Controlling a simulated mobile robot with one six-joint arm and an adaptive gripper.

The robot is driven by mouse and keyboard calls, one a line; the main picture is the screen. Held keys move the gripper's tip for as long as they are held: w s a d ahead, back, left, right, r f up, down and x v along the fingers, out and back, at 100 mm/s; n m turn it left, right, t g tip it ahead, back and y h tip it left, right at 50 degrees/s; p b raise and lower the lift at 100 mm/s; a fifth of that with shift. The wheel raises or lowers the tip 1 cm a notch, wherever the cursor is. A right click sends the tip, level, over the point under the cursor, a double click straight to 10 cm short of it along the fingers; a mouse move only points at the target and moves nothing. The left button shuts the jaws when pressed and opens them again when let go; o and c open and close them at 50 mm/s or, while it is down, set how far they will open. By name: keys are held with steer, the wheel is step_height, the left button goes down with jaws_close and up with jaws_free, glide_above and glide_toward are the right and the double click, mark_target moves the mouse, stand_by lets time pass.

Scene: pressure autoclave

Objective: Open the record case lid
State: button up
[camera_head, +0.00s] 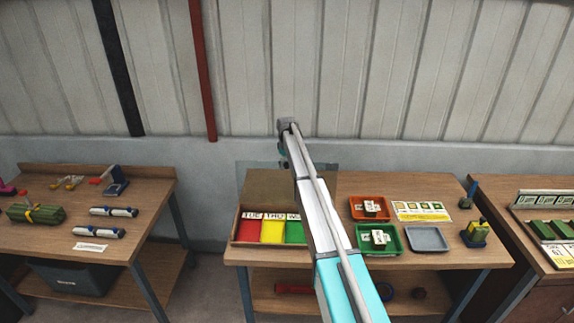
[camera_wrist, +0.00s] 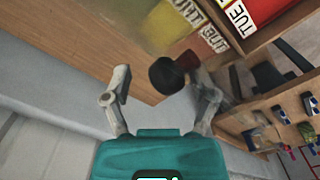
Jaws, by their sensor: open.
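The record case (camera_head: 236,236) is a wooden box on the middle table, with red, yellow and green sections and day labels. A faint, see-through panel (camera_head: 250,171), apparently its lid, rises behind the box and looks raised. In the wrist view the case (camera_wrist: 262,32) is at the upper right. A round black knob (camera_wrist: 166,76) with a dark red part beside it shows between the fingers. My gripper (camera_wrist: 158,84) is open, its fingers spread on either side of the knob; I cannot tell whether they touch it. In the head view my arm hides most of the gripper and the case's right end.
Orange (camera_head: 358,214) and green (camera_head: 391,250) trays with labelled blocks, a grey tray (camera_head: 428,239) and a card (camera_head: 421,211) lie right of my arm. A left table (camera_head: 130,200) holds tools. A wall (camera_head: 260,80) with a red pipe (camera_head: 203,70) stands close behind.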

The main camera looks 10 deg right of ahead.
steer(key=shift+s+a+r, duration=0.15)
steer(key=shift+s, duration=0.3)
steer(key=s+a, duration=0.2)
steer(key=s, duration=0.8)
steer(key=s+a+f+b, duration=0.1)
steer(key=s+f+b, duration=0.3)
steer(key=s+a+f+b, duration=0.1)
steer(key=s+f+b, duration=0.3)
steer(key=f+b, duration=0.1)
steer(key=s+f+b, duration=0.4)
steer(key=f+b, duration=0.1)
steer(key=shift+s+a, duration=0.2)
steer(key=shift+a, duration=0.2)
step_height(320, 180, up, 14)
steer(key=p, duration=1.5)
steer(key=s+f+m+b, duration=0.1)
steer(key=s+b, duration=0.1)
steer(key=s, duration=0.4)
steer(key=shift+s+d+f, duration=0.2)
steer(key=shift+d+f, duration=0.05)
steer(key=shift+d, duration=0.1)
steer(key=s+d+f+m+b, duration=0.1)
steer(key=s+f+m+b, duration=0.1)
steer(key=s, duration=0.9)
steer(key=s+d+f+m+b, duration=0.1)
steer(key=s+f+m+b, duration=0.2)
steer(key=s, duration=0.9)
steer(key=shift+s+f+m+b, duration=0.3)
steer(key=shift+b, duration=0.2)
